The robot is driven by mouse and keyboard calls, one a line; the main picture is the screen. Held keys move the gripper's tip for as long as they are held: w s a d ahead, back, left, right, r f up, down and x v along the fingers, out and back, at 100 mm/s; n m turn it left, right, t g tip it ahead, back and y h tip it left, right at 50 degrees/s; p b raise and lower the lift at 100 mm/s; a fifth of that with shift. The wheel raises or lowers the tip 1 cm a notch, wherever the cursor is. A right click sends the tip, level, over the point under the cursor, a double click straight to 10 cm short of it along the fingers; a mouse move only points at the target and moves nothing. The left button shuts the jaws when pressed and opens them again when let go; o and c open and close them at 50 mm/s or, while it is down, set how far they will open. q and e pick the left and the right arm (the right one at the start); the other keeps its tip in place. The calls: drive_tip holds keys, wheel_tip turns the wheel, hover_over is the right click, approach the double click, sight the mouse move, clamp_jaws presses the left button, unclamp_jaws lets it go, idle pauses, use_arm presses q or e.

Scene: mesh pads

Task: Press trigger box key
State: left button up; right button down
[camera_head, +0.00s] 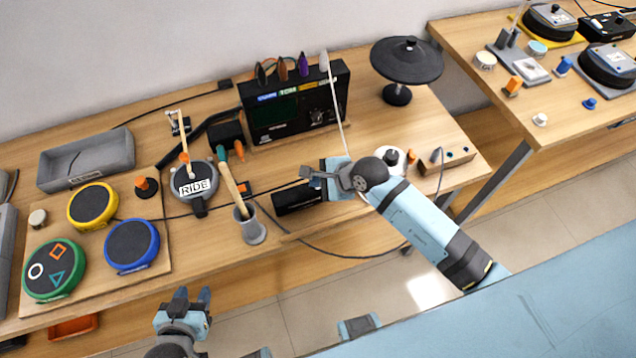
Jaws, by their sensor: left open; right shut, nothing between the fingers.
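A small black box (292,202) lies near the front edge of the table, and no key on it can be made out. A larger black module (270,124) with a screen and knobs stands behind it; I cannot tell which of the two is the trigger box. My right gripper (306,174) is shut and empty, over or just behind the small box's right part, which its arm partly hides. Whether it touches the box is unclear. My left gripper (193,297) is open and empty, in front of the table at the bottom.
A grey cup with sticks (249,227) stands left of the small box. The RIDE pad (196,181) and green (52,270), yellow (93,206) and blue (132,246) pads are further left. A black cymbal (407,60) stands behind right. Cables cross the table.

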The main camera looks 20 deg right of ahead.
drive_tip(key=shift+r, duration=0.1)
drive_tip(key=shift+r+p, duration=0.7)
drive_tip(key=shift+p, duration=0.05)
drive_tip(key=shift+r, duration=0.1)
wheel_tip(320, 180, up, 6)
drive_tip(key=p, duration=0.4)
drive_tip(key=shift+p, duration=0.35)
